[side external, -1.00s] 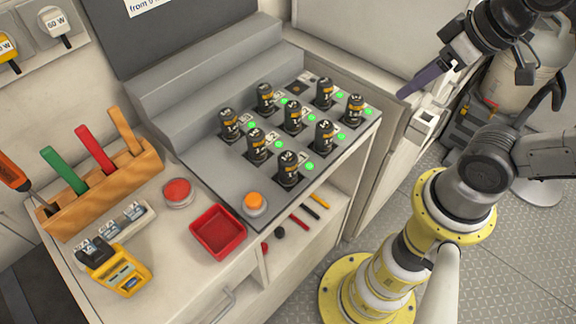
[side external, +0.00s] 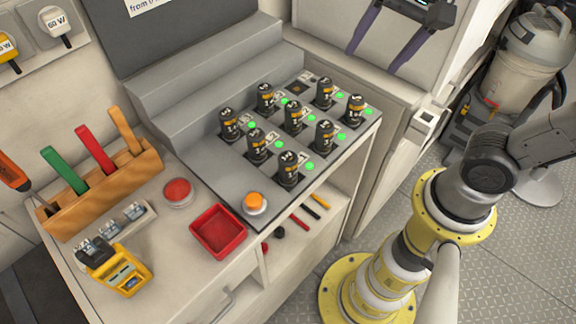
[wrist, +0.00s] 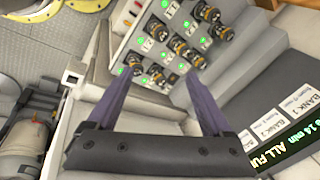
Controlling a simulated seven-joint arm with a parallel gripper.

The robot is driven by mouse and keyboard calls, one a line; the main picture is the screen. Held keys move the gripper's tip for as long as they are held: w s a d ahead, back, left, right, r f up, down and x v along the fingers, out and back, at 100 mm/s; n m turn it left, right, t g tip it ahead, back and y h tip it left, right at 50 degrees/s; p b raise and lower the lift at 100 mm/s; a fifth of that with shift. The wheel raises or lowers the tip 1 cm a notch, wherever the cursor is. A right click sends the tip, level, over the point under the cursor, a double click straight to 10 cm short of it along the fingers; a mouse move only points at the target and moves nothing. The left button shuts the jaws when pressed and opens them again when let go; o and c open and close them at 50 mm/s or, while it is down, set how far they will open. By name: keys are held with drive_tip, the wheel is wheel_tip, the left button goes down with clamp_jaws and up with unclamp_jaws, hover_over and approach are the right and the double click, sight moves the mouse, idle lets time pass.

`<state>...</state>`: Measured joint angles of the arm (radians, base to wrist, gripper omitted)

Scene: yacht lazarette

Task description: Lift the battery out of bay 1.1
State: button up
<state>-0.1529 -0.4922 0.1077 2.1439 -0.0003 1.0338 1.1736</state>
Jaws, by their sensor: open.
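Several upright black batteries with orange-yellow bands, such as this one (side external: 290,170), stand in bays of the grey sloped panel (side external: 213,175). Green lights glow beside them. One bay (side external: 298,88) at the back looks empty. The bay labels are too small to read, so I cannot tell which is bay 1.1. My gripper (side external: 372,58) is open and empty, behind and above the panel's right back corner. In the wrist view my gripper (wrist: 161,68) has its two purple fingers wide apart. Batteries (wrist: 182,48) show beyond and between the fingertips, not touched.
An orange button (side external: 255,203), a red button (side external: 177,192) and a red tray (side external: 218,230) lie front-left. A wooden tool rack (side external: 105,190) and a yellow device (side external: 122,272) stand further left. A grey step (side external: 205,80) rises behind the panel. A display (wrist: 280,150) shows in the wrist view.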

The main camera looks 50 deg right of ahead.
drive_tip(key=w+a+f+m+g, duration=0.2)
drive_tip(key=w+a+f+g, duration=0.15)
drive_tip(key=w+a, duration=0.4)
drive_tip(key=n, duration=0.1)
hover_over(288, 157)
wheel_tip(288, 157, down, 5)
drive_tip(key=shift+g+h, duration=0.25)
drive_tip(key=shift+h, duration=0.05)
wheel_tip(288, 157, down, 13)
drive_tip(key=shift+f, duration=0.1)
clamp_jaws()
